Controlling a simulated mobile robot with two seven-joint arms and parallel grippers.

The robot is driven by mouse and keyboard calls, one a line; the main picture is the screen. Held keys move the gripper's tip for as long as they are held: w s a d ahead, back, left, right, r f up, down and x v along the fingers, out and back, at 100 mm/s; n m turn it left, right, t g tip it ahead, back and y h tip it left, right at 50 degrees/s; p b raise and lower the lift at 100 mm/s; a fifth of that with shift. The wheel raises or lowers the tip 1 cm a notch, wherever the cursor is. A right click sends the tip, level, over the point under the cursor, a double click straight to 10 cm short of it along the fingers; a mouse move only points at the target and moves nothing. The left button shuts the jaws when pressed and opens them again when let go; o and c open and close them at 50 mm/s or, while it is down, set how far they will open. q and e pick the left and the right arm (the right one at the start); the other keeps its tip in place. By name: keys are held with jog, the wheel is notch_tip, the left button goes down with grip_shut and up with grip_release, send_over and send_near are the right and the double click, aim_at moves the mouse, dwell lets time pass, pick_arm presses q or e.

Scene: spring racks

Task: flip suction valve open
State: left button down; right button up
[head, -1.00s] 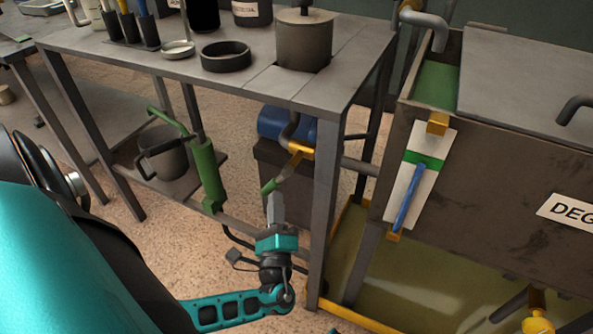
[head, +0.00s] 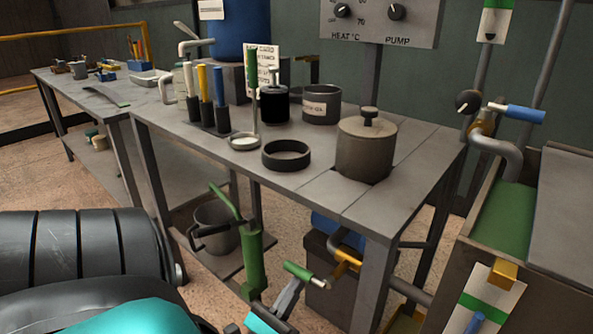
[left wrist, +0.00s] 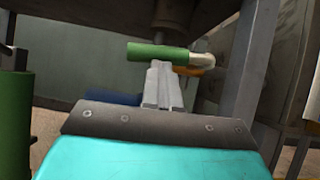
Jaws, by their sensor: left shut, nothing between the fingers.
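The valve under the bench has a green lever handle (head: 303,272) on a pale bent stem and a brass body (head: 348,259). The handle slopes down from its left end toward the stem. In the left wrist view the green handle (left wrist: 157,52) lies nearly level across the fingertips. My left gripper (head: 294,284) is shut and empty, with its tips just under the handle; I cannot tell whether they touch. Its shut fingers also show in the left wrist view (left wrist: 163,80). My right gripper is not in view.
A bench leg (head: 372,288) stands right of the valve. A green hand pump (head: 253,262) and a grey bucket (head: 215,226) are to the left. The bench top (head: 300,188) holds a lidded pot (head: 365,150). A blue-handled valve (head: 524,113) is at the right.

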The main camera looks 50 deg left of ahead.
pick_arm(q)
jog(key=shift+a+r+m+h, duration=0.3)
jog(key=shift+m+h, duration=0.3)
jog(key=shift+m, duration=0.3)
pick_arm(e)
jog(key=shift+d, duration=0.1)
pick_arm(q)
jog(key=shift+r, duration=0.1)
jog(key=shift+w, duration=0.1)
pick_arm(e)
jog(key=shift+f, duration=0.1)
